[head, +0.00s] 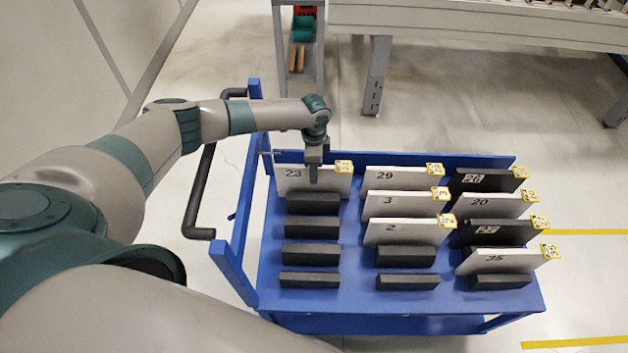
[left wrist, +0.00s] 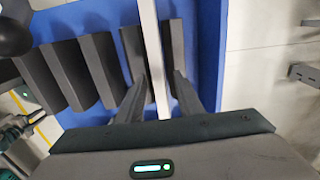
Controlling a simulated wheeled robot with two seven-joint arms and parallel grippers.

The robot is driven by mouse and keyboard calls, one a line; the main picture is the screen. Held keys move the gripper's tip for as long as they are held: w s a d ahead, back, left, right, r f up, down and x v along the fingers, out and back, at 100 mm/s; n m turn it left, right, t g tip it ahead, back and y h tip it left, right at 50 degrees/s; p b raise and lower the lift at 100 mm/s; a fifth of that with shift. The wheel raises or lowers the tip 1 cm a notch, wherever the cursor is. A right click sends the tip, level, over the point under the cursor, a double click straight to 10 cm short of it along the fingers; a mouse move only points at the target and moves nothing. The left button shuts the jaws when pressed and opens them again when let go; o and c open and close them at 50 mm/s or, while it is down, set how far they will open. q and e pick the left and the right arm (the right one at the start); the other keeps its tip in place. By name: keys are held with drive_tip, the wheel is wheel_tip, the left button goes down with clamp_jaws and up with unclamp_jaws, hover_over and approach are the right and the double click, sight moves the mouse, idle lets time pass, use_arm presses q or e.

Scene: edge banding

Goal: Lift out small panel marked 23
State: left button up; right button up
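The small white panel marked 23 (head: 294,181) stands upright in the back left slot of the blue cart, with a yellow tag at its top right corner. My left gripper (head: 314,176) is over its top edge, right of the number. In the left wrist view the panel shows edge-on as a white strip (left wrist: 152,50) between the two fingers of my left gripper (left wrist: 161,80). The fingers are open, one on each side, with a visible gap to the panel. My right gripper is not in view.
The blue cart (head: 350,318) holds other panels, such as 29 (head: 392,178), 3 (head: 400,204) and 35 (head: 490,262), in columns to the right. Dark slot blocks (head: 312,204) in front of panel 23 are empty. A cart handle (head: 200,190) is at the left.

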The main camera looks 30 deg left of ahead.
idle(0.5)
use_arm(q)
clamp_jaws()
idle(1.3)
